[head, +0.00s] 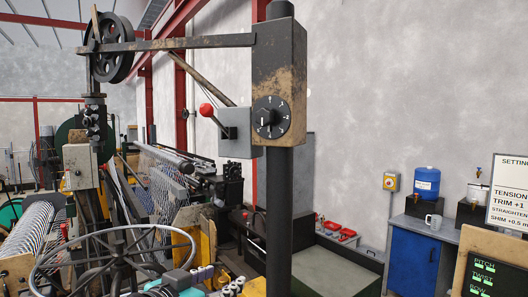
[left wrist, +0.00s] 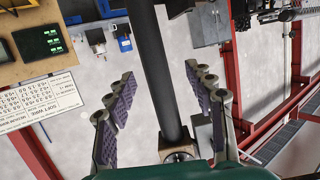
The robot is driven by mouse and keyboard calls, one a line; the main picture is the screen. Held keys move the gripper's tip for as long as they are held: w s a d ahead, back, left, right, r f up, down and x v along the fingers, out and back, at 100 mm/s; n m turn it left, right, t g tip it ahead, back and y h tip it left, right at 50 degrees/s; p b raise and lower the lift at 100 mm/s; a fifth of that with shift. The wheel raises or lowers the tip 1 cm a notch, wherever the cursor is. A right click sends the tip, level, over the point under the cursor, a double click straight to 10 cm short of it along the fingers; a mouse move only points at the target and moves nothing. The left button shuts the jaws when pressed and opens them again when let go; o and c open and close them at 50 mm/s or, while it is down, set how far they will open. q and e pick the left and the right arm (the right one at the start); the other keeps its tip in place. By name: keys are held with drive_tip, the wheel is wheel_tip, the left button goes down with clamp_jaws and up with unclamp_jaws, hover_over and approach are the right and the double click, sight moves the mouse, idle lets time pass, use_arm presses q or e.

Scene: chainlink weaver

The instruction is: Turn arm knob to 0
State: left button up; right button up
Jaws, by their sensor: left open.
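The arm knob (head: 268,118) is a round black dial with white marks on the worn, tan-and-black box at the top of a dark post (head: 279,220). A white pointer line shows on it, but I cannot read its setting surely. My left gripper (head: 212,282) is at the bottom edge of the head view, well below the knob and apart from it. In the left wrist view its purple-padded fingers (left wrist: 160,85) are wide apart and empty, with the post seen between them. The box (left wrist: 180,155) shows low there, partly hidden by my gripper. My right gripper is not in view.
A red-balled lever (head: 207,110) on a grey box sits left of the knob. A horizontal bar with a black wheel (head: 113,48) runs left from the post's top. A spoked handwheel (head: 115,262) stands lower left. A settings sign (head: 508,195) is at right.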

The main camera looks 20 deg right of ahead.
sight(263, 118)
use_arm(q)
drive_tip(key=w+d+r+t+p, duration=0.15)
drive_tip(key=r+p, duration=0.25)
drive_tip(key=r, duration=0.6)
drive_tip(key=w+d+r+m+h+p, duration=0.1)
drive_tip(key=d+r+p, duration=0.25)
drive_tip(key=r, duration=0.75)
drive_tip(key=w+d+r+t+p, duration=0.15)
drive_tip(key=r+p, duration=0.35)
drive_tip(key=r, duration=0.5)
drive_tip(key=x, duration=0.4)
drive_tip(key=p+x, duration=0.1)
drive_tip(key=x, duration=0.3)
drive_tip(key=shift+s+d+r, duration=0.15)
drive_tip(key=shift+s+d, duration=0.1)
drive_tip(key=shift+d, duration=0.05)
drive_tip(key=c, duration=1.2)
